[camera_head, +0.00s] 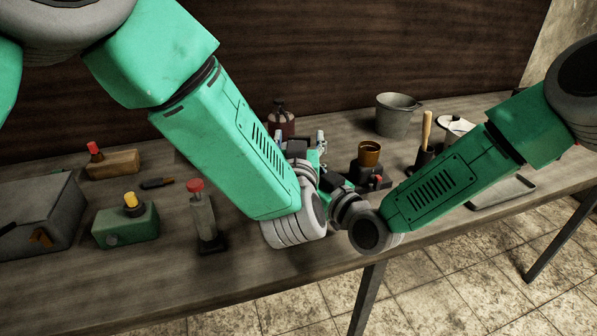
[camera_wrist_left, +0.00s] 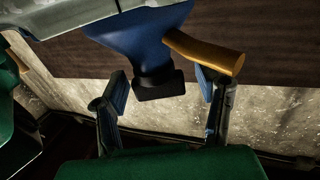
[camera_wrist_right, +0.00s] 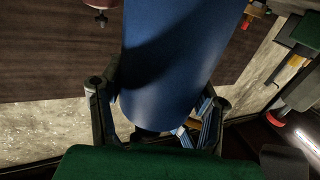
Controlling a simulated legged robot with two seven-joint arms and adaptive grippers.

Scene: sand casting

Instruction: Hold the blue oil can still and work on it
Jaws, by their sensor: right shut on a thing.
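The blue oil can (camera_wrist_left: 140,38) shows in the left wrist view as a blue body narrowing to a black part. A yellow-brown bar (camera_wrist_left: 205,52) is beside it. In the right wrist view its smooth blue side (camera_wrist_right: 175,65) fills the middle. My right gripper (camera_wrist_right: 155,100) is shut on the can, with a finger on each side. My left gripper (camera_head: 300,140) is open; in the left wrist view its two fingers stand apart on either side of the black part, and I cannot tell if they touch. In the head view my arms hide most of the can.
On the table (camera_head: 190,290), a red-capped bottle (camera_head: 203,215), a green block (camera_head: 125,228) and a grey box (camera_head: 40,215) stand left. A brown cup (camera_head: 369,153), a grey bucket (camera_head: 395,115) and a tray (camera_head: 500,192) are right. The front left strip is clear.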

